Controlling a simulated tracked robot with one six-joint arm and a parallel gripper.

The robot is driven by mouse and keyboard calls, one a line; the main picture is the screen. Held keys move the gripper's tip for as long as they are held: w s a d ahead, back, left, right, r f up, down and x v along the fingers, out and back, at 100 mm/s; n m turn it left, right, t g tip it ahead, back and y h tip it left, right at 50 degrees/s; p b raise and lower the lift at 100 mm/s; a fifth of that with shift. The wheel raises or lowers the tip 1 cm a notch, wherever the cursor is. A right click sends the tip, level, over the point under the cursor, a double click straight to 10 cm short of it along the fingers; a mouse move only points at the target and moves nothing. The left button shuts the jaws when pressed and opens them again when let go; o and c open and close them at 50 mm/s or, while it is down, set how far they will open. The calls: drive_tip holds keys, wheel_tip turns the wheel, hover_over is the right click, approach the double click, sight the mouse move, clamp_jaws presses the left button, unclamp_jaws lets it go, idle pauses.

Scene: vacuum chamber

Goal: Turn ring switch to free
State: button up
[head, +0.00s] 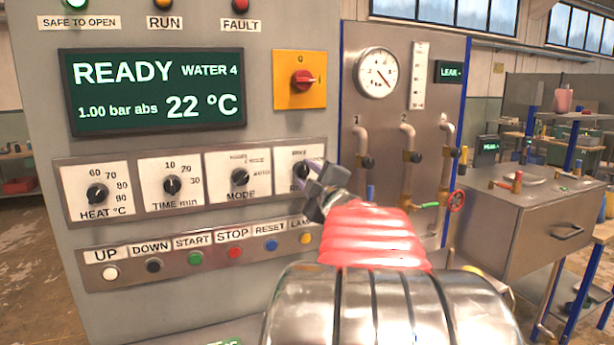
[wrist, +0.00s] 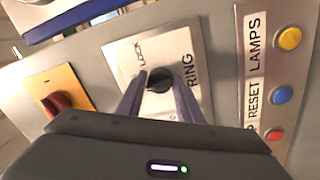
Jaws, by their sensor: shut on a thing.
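The ring switch is a black knob on a pale plate (head: 287,160) at the right end of the dial row in the head view. My arm and gripper (head: 311,176) cover most of its plate there. In the wrist view, the black knob (wrist: 160,77) sits mid-plate, with LOCK printed at its upper left and RING on its right. The fingers of my gripper (wrist: 159,88) lie on either side of the knob and are shut on it. The knob's pointer is hidden, so I cannot tell its setting.
An orange plate with a red rotary switch (head: 303,80) is above the row. The MODE dial (head: 240,177) is left of the ring switch. Push buttons, including the blue RESET (head: 271,244), line the panel below. Pipes and a gauge (head: 377,73) stand to the right.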

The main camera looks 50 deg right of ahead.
drive_tip(key=shift+w+a+f, duration=0.1)
drive_tip(key=shift+w+f, duration=0.05)
drive_tip(key=shift+f, duration=0.2)
drive_tip(key=o, duration=0.7)
drive_tip(key=shift+c, duration=0.2)
drive_tip(key=o, duration=0.3)
drive_tip(key=shift+r, duration=0.15)
drive_tip(key=shift+o, duration=0.2)
drive_tip(key=r+v, duration=0.1)
drive_tip(key=v, duration=1.2)
drive_tip(key=shift+s+a+f, duration=0.2)
drive_tip(key=shift+s+f, duration=0.2)
drive_tip(key=shift+f, duration=0.1)
